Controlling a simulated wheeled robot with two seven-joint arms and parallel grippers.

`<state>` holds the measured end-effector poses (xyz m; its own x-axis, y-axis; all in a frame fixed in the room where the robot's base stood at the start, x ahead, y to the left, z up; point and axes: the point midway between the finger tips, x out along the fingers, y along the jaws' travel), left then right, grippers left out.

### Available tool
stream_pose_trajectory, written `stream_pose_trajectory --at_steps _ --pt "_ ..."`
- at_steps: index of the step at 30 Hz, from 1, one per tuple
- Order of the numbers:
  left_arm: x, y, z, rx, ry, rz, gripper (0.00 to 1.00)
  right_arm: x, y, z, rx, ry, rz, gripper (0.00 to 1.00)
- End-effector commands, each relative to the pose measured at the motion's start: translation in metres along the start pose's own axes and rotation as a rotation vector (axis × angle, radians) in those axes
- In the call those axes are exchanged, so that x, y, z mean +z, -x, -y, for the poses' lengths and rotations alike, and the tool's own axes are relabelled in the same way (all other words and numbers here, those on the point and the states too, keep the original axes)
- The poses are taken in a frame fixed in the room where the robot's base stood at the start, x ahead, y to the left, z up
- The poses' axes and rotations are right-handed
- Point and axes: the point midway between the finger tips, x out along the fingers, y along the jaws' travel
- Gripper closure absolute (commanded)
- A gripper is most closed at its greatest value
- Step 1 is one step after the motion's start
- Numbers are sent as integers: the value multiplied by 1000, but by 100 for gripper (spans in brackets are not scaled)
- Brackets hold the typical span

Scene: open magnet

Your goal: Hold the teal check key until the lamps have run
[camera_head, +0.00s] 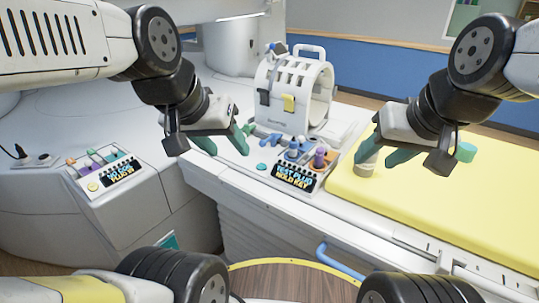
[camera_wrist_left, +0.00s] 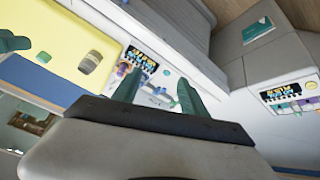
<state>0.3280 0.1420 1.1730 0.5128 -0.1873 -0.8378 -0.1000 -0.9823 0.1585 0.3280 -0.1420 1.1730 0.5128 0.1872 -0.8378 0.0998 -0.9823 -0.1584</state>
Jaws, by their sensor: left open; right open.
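The teal check key (camera_head: 262,167) is a small round button beside the left edge of the console's dark display (camera_head: 293,177), which reads "TEST PLUG HOLD KEY". Blue and purple plugs (camera_head: 320,158) stand upright behind the display. My left gripper (camera_head: 229,147) is open and empty, above and to the left of the key, with a gap between. In the left wrist view its teal fingers (camera_wrist_left: 158,95) are spread, with the console's display (camera_wrist_left: 143,62) beyond them. My right gripper (camera_head: 384,158) is open over the yellow pad's near-left end. I cannot make out the lamps.
A white coil (camera_head: 290,90) with a handle stands behind the console. A second panel (camera_head: 110,172) with a display and coloured plugs is at the left.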

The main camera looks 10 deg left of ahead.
Motion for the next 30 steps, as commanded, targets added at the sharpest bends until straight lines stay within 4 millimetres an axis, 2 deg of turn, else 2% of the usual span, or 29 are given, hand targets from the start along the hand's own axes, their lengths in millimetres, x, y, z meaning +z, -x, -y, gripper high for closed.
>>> stream_pose_trajectory --at_steps 11,12,18,20,30 --pt "0 0 0 0 0 0 49 0 0 0 0 0 0 54" --pt "0 0 0 0 0 0 51 0 0 0 0 0 0 54" --pt "0 0 0 0 0 0 90 0 0 0 0 0 0 54" --pt "0 0 0 0 0 0 100 0 0 0 0 0 0 54" --pt "0 0 0 0 0 0 100 0 0 0 0 0 0 54"
